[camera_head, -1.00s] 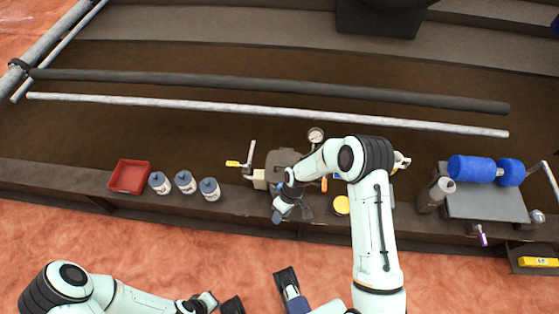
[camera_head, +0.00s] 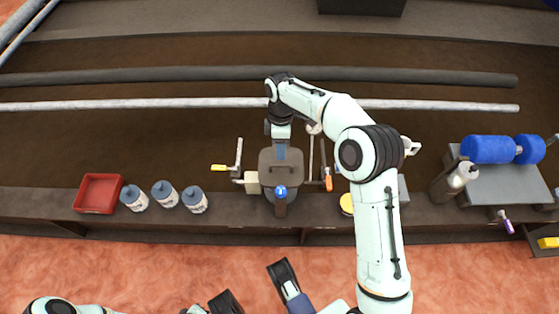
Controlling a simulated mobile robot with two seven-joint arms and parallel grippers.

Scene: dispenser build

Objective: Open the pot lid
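The pot (camera_head: 296,199) stands at the middle of the dark bench, with its grey, squarish lid (camera_head: 267,163) over it. My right gripper (camera_head: 281,152) reaches in from behind the lid, with a blue-grey finger overlapping the lid's back edge. I cannot tell whether it touches the lid, or whether its fingers are apart. A dark upright piece with a round blue top (camera_head: 280,203) shows at the pot's front. My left gripper (camera_head: 256,288) is low in the picture, away from the bench. It is partly cut off, with dark finger parts spread apart.
A red tray (camera_head: 98,194) and three blue-capped bottles (camera_head: 165,194) stand left of the pot. A yellow-handled lever (camera_head: 224,168) and an orange-handled tool (camera_head: 328,181) flank it. A grey bottle (camera_head: 455,181) and blue rolls (camera_head: 490,149) are at right. A pale pipe (camera_head: 130,104) runs behind.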

